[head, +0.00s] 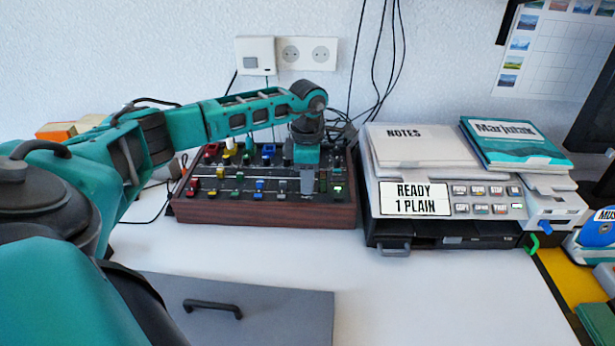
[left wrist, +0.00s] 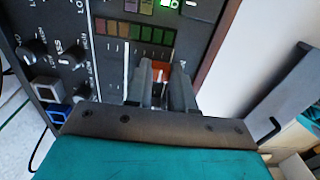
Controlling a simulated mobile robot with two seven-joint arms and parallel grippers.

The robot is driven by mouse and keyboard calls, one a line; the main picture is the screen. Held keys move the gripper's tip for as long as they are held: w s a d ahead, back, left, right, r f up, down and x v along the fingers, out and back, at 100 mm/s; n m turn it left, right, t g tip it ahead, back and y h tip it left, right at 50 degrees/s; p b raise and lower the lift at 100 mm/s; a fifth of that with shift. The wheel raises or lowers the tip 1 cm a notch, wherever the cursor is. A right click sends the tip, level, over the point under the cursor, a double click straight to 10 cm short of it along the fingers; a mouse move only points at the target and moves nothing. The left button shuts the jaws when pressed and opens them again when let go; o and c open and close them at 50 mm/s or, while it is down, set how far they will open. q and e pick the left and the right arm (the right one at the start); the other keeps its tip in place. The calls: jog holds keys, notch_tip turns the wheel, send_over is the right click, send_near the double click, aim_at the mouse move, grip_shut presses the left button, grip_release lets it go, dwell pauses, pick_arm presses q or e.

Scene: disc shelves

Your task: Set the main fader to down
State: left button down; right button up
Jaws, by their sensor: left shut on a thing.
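The mixer (head: 265,213), a dark panel with wooden sides, stands against the wall and carries rows of knobs and coloured fader caps. My left gripper (head: 307,190) points down onto the right part of its panel. In the left wrist view the gripper (left wrist: 165,92) is shut around a red fader cap (left wrist: 161,68), which I take to be the main fader, near the brown side of the mixer. The fingers cover part of the cap and its slot, so its exact height along the slot is hard to tell. My right gripper does not show.
A grey printer (head: 450,200) with a "READY 1 PLAIN" display stands close to the right of the mixer, with notes (head: 415,140) and a teal book (head: 515,145) on top. Cables (head: 385,60) hang behind. The white table in front is mostly clear.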

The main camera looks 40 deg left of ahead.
pick_arm(q)
jog(key=c, duration=1)
grip_release()
jog(key=shift+o, duration=0.2)
notch_tip(320, 180, up, 13)
jog(key=p, duration=0.1)
